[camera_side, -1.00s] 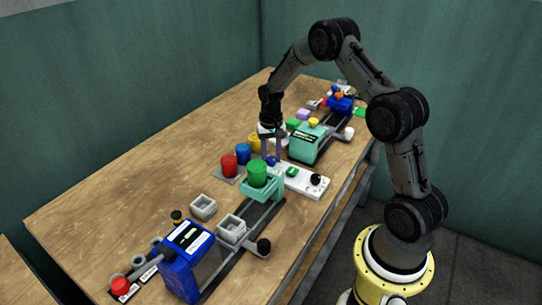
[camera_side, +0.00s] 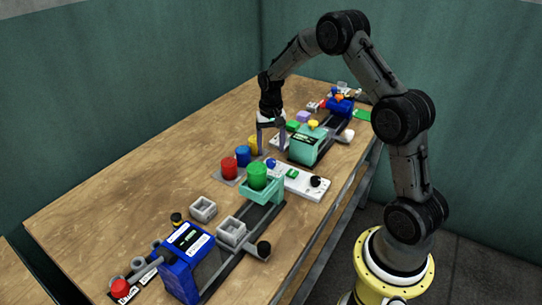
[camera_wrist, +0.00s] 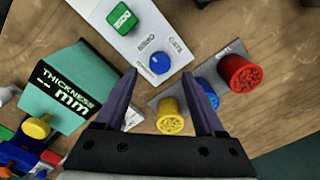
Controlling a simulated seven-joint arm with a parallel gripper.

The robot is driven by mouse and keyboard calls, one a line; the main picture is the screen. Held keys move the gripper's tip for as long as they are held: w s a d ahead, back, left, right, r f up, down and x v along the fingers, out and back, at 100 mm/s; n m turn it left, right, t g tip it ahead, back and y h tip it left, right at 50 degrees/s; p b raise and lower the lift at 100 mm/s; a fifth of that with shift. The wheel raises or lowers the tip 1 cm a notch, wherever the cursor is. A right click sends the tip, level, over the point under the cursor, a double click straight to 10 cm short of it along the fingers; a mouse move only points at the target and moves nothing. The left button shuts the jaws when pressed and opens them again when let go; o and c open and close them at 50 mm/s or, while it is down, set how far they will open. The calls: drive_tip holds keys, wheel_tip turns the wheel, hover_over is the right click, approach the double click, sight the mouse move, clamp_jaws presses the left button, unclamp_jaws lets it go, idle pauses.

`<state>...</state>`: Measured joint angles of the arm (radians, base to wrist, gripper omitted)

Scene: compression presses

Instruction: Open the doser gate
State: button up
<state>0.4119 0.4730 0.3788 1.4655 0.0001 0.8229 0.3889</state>
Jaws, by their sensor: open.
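The white control panel (camera_side: 303,183) lies on the table with a blue knob (camera_side: 270,163), a green button (camera_side: 292,173) and a black knob (camera_side: 315,181). In the wrist view the blue knob (camera_wrist: 160,62) has small lettering beside it that seems to read "GATE". A green cup (camera_side: 257,175) sits in a teal holder (camera_side: 262,191) beside the panel. My gripper (camera_side: 271,149) is open and empty above the blue-knob end of the panel. In the wrist view its spread fingertips (camera_wrist: 159,74) frame the blue knob, apart from it.
Red (camera_side: 229,166), blue (camera_side: 243,155) and yellow (camera_side: 254,144) cups stand close to the left of my gripper. A teal thickness gauge (camera_side: 306,144) stands to its right. A blue press (camera_side: 187,262) and grey trays are at the near end. The left of the table is clear.

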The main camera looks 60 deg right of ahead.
wheel_tip(320, 180, up, 9)
drive_tip(key=shift+r, duration=0.2)
idle(0.3)
wheel_tip(320, 180, up, 6)
drive_tip(key=t, duration=0.1)
hover_over(271, 161)
drive_tip(key=a, duration=0.3)
drive_tip(key=s+a+r+n+t, duration=0.3)
drive_tip(key=s+a+r, duration=0.55)
drive_tip(key=r, duration=0.25)
drive_tip(key=s+a+r+n+t, duration=0.1)
drive_tip(key=s+a+n, duration=0.2)
drive_tip(key=s+a, duration=0.45)
drive_tip(key=s+f+n, duration=0.3)
drive_tip(key=s+f, duration=0.4)
drive_tip(key=s, duration=0.4)
drive_tip(key=shift+t, duration=0.3)
